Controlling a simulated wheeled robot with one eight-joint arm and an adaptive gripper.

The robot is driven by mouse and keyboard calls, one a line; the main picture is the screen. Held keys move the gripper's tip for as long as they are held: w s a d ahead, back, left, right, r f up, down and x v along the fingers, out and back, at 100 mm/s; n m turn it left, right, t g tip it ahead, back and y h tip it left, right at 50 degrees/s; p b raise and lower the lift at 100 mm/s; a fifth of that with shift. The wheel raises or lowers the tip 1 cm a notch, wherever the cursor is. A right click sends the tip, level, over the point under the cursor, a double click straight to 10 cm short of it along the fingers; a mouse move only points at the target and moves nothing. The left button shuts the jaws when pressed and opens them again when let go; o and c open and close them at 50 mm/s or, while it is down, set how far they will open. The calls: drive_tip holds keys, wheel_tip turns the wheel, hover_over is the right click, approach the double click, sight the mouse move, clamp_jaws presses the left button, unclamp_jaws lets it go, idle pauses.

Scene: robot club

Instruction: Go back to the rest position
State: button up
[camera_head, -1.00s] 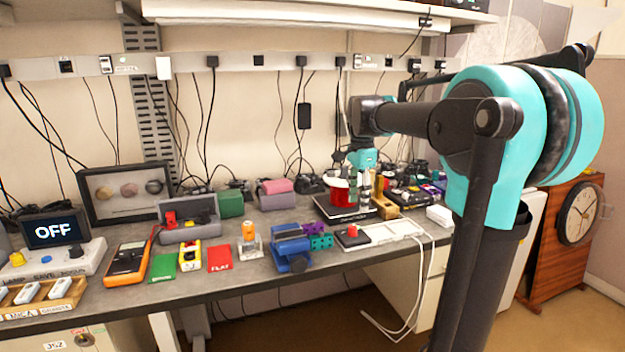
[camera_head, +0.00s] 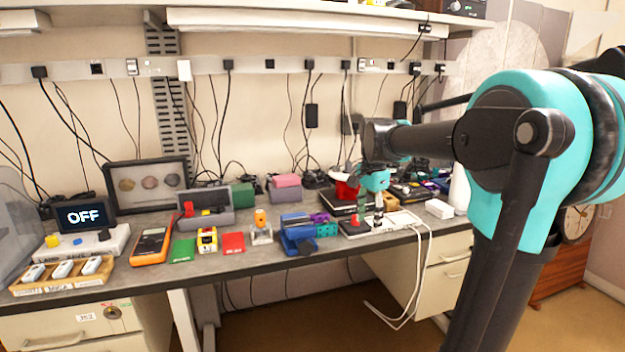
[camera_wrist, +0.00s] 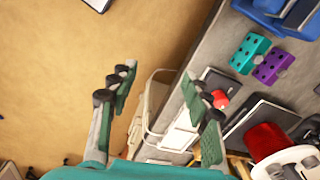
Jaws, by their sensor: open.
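My gripper (camera_head: 368,215) hangs pointing down over the front right part of the bench, with my arm reaching in from the right. In the wrist view my gripper (camera_wrist: 160,97) has its green-padded fingers spread wide with nothing between them. Below the gap lie the floor, a white cable and the bench's front edge. A red-buttoned black box (camera_wrist: 219,98) shows behind the right fingers. A red container (camera_wrist: 268,143) stands on a dark flat device to the right; the arm partly hides it in the head view.
The grey bench (camera_head: 225,262) carries an orange multimeter (camera_head: 151,246), a green card (camera_head: 183,250), a red card (camera_head: 233,243) and a blue device (camera_head: 298,236). Teal (camera_wrist: 249,53) and purple (camera_wrist: 273,66) blocks lie near the gripper. A white cable (camera_head: 412,290) hangs over the front edge. Open floor lies in front.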

drive_tip(key=s+d+f+n+t, duration=0.1)
drive_tip(key=s+f+n, duration=0.5)
drive_tip(key=s+f, duration=0.4)
drive_tip(key=s+d+f+n+t, duration=0.2)
drive_tip(key=s+f+n, duration=0.4)
drive_tip(key=s+f, duration=0.3)
wheel_tip(320, 180, down, 3)
drive_tip(key=shift+s+d+r+t, duration=0.1)
drive_tip(key=shift+s+d+t, duration=0.05)
drive_tip(key=shift+s+t, duration=0.2)
idle(0.3)
